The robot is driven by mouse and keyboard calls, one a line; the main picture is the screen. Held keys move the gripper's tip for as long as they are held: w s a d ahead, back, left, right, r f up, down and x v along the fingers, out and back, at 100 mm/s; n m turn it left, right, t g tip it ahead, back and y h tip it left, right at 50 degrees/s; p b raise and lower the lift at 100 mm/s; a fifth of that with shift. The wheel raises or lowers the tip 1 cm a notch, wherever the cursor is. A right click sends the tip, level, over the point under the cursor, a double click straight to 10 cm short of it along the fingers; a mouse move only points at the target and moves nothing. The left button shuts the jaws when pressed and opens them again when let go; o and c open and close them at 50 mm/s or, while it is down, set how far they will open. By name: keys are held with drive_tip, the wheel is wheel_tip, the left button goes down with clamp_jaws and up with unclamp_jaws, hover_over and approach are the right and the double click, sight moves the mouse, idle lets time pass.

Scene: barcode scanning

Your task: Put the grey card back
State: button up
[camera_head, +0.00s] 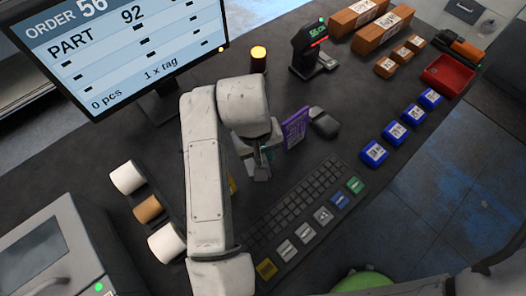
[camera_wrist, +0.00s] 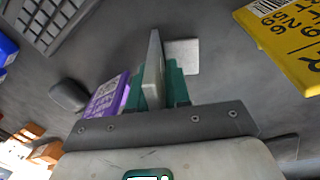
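My gripper (camera_head: 264,155) points down over the desk, between the purple card and the yellow card. In the wrist view its teal fingers (camera_wrist: 156,88) are shut on a thin grey card (camera_wrist: 154,60), seen nearly edge-on. The card stands upright and sticks out past the fingertips. In the head view the card (camera_head: 262,173) shows only as a small grey piece under the gripper. A pale grey block (camera_wrist: 183,54) lies just beyond the fingers; I cannot tell whether the card touches it.
The purple card (camera_head: 296,127) stands right of my gripper, near the dark mouse (camera_head: 324,123). The yellow card (camera_wrist: 285,35) is on the other side, mostly hidden by my arm in the head view. The keyboard (camera_head: 305,205) lies in front; the scanner (camera_head: 309,48) stands behind.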

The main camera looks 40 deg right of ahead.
drive_tip(key=o, duration=0.3)
drive_tip(key=shift+o, duration=0.2)
wheel_tip(320, 180, up, 12)
drive_tip(key=a, duration=0.1)
drive_tip(key=shift+w+a, duration=0.25)
drive_tip(key=shift+w, duration=0.1)
drive_tip(key=shift+r, duration=0.1)
